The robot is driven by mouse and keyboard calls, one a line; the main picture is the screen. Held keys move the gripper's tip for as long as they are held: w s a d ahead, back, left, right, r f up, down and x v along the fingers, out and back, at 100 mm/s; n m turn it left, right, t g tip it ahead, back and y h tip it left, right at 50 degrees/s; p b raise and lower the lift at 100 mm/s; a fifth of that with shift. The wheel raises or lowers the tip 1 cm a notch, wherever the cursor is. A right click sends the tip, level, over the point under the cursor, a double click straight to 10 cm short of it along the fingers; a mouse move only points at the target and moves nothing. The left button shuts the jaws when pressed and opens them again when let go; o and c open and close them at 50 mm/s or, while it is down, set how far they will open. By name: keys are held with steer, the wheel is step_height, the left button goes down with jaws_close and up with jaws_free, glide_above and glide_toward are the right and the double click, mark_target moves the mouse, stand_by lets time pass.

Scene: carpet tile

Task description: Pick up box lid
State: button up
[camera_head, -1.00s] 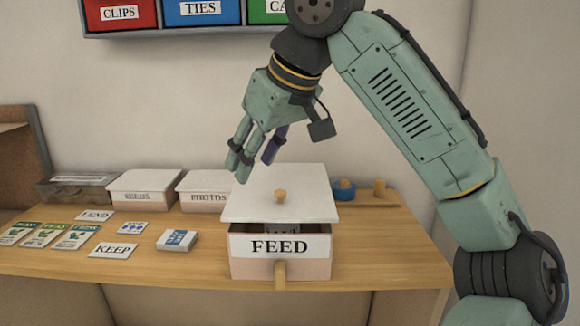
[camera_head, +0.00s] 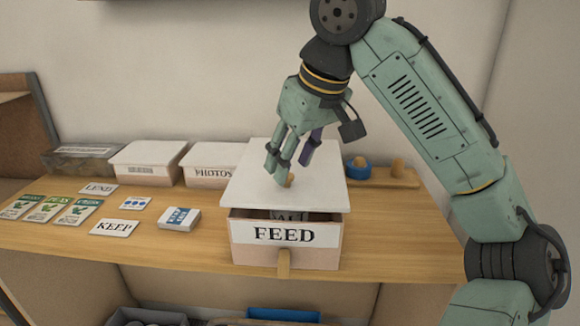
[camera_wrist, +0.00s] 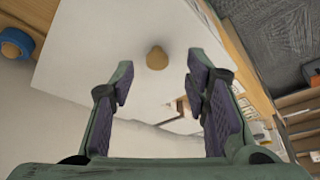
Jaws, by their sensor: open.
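The box lid (camera_head: 257,184) is a flat white panel with a small wooden knob (camera_head: 289,180). It lies tilted on the box labelled FEED (camera_head: 284,246), and a dark gap shows below its front edge. My gripper (camera_head: 287,170) is open above the lid, close to the knob, with its fingers pointing down. In the wrist view the lid (camera_wrist: 110,60) fills much of the picture, and the knob (camera_wrist: 157,58) appears between and beyond the two finger pads. Whether a finger touches the knob cannot be told.
White boxes (camera_head: 148,154) stand along the wall at the left. Seed packets (camera_head: 40,208), a KEEP card (camera_head: 115,228) and a small card stack (camera_head: 178,219) lie left of the FEED box. A blue round item (camera_head: 357,169) sits behind it at the right. The shelf's front right is clear.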

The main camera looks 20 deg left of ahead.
mark_target(290, 176)
steer(key=shift+x, duration=1.5)
steer(key=shift+w, duration=0.1)
steer(key=shift+c, duration=0.3)
jaws_close()
